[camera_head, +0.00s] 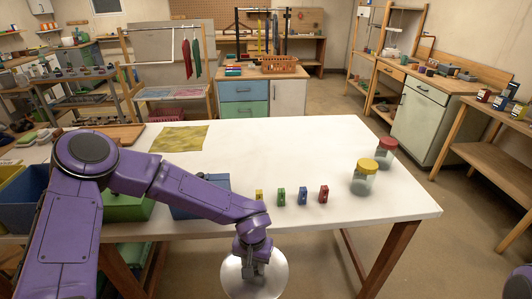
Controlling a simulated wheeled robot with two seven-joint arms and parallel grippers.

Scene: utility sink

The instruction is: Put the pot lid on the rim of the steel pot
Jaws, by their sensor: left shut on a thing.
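My left gripper (254,274) points down in front of the table's near edge. It is shut on the pot lid (273,284), a round pale grey disc seen from above at the bottom of the picture. The gripper hides the lid's middle, and the frame cuts off its lower edge. I cannot make out the steel pot. My right gripper is out of view.
The white table (270,150) has a clear middle. Several small coloured clips (303,196) stand near its front edge. Two jars, yellow-lidded (364,180) and red-lidded (386,152), stand at right. A yellow cloth (180,138) and bins (125,208) are at left.

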